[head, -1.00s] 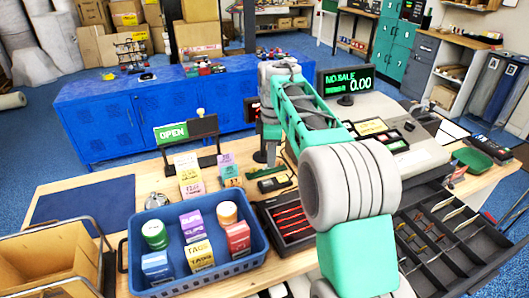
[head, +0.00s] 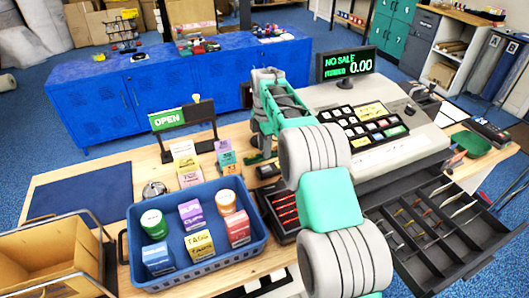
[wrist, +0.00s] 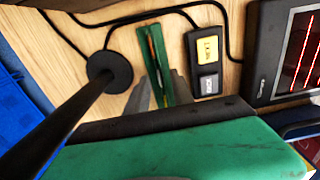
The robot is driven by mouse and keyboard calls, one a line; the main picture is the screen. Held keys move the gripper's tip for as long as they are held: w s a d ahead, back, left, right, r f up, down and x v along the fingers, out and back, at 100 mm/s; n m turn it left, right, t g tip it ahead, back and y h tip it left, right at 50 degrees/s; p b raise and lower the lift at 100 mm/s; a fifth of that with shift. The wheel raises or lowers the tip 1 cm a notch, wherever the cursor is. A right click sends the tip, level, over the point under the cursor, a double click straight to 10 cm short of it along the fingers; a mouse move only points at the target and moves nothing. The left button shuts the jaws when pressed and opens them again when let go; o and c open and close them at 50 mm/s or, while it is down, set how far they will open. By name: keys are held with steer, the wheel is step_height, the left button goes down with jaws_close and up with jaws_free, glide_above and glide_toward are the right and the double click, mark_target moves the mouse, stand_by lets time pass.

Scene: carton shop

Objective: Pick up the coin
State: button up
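I cannot make out a coin in either view. My gripper (wrist: 160,88) shows in the wrist view as two grey fingers, apart from each other, pointing down toward the wooden counter (wrist: 90,20). A narrow green holder (wrist: 143,38) with thin orange and grey pieces in it lies beyond and between the fingers. Nothing is visibly held. In the head view the fingers are hidden behind my own arm, near the counter's back edge. The open cash drawer (head: 452,252), with several compartments, is at the lower right.
A black post with a round base (wrist: 110,68) stands close left of the fingers. A small black device (wrist: 205,50) and a red-lit tray (wrist: 292,55) lie to the right. A blue basket of boxes (head: 190,275) and the register (head: 425,140) flank my arm.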

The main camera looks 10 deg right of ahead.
jaws_close()
steer(key=shift+r, duration=0.15)
stand_by(0.5)
steer(key=shift+r, duration=0.3)
step_height(320, 180, up, 3)
steer(key=shift+s+d+f+b, duration=0.1)
steer(key=shift+b, duration=0.25)
steer(key=s+d+r+b, duration=0.4)
steer(key=s+r, duration=0.5)
steer(key=s, duration=0.3)
steer(key=shift+s+d+r, duration=0.2)
steer(key=shift+s+d, duration=0.2)
steer(key=shift+d, duration=0.1)
